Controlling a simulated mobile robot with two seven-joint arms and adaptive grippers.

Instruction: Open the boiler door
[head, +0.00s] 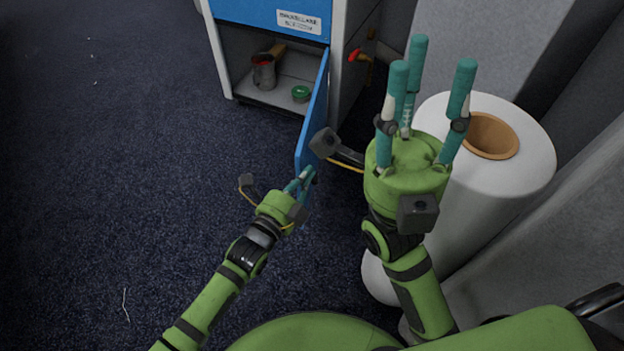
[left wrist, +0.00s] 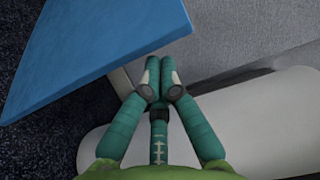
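The boiler (head: 275,45) is a white and blue cabinet at the top of the head view. Its blue lower door (head: 313,120) stands wide open, swung out from the right side of the opening. My left gripper (head: 306,176) is close to the door's near end. In the left wrist view the door (left wrist: 90,45) fills the upper left, and my left gripper's fingers (left wrist: 160,78) are drawn together with nothing visible between them. Whether they touch the door is unclear. My right gripper (head: 428,75) is raised right of the door, its fingers spread and empty.
Inside the boiler are a metal can (head: 264,72) with a brush and a small green-lidded tin (head: 301,93). A red-handled valve (head: 357,55) sits on its right side. Large white rolls (head: 525,165) stand close to my right arm. The dark carpet (head: 110,150) at left is mostly clear.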

